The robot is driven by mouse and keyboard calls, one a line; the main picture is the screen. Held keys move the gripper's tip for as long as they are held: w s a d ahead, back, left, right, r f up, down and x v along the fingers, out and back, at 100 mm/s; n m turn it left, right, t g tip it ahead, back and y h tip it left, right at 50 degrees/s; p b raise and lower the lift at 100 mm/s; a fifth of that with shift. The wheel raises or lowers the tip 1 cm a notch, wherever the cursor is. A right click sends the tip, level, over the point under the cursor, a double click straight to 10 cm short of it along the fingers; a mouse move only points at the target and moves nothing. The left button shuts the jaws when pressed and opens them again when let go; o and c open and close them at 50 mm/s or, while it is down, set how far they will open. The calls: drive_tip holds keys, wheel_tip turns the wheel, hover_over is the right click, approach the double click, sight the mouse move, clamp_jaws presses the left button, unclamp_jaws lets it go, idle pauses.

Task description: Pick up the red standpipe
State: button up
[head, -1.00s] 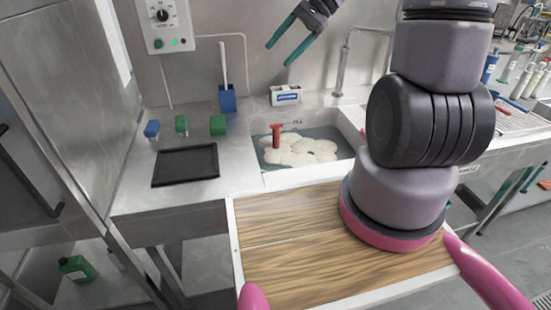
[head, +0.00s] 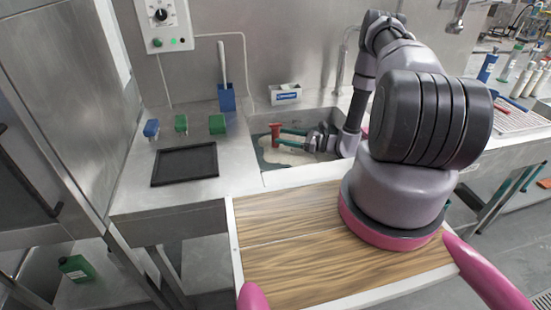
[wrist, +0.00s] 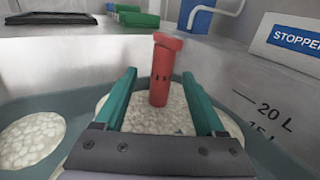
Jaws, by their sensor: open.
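The red standpipe (head: 275,134) stands upright in the sink (head: 262,178), with a wider red top. In the wrist view the standpipe (wrist: 161,70) is ahead of my gripper (wrist: 165,88), between the lines of its two green fingers. The fingers are open and apart from each other. In the head view my gripper (head: 290,138) reaches in from the right, low in the sink, with its fingertips at the standpipe. I cannot tell whether either finger touches it. Pale foam (wrist: 185,112) lies on the water around the standpipe; its foot is hidden by the foam.
A white box labelled STOPPER (head: 285,94) stands behind the sink. A blue holder with a brush (head: 227,98), green and blue blocks (head: 181,124) and a black tray (head: 185,165) are on the left counter. The sink walls surround my gripper.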

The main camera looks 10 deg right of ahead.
drive_tip(key=f+x, duration=0.1)
drive_tip(key=x, duration=0.6)
drive_tip(key=shift+w+f+m+t, duration=0.2)
drive_tip(key=shift+f+m+t, duration=0.1)
drive_tip(key=shift+m+t, duration=0.1)
drive_tip(key=shift+d, duration=0.1)
clamp_jaws()
idle(1.1)
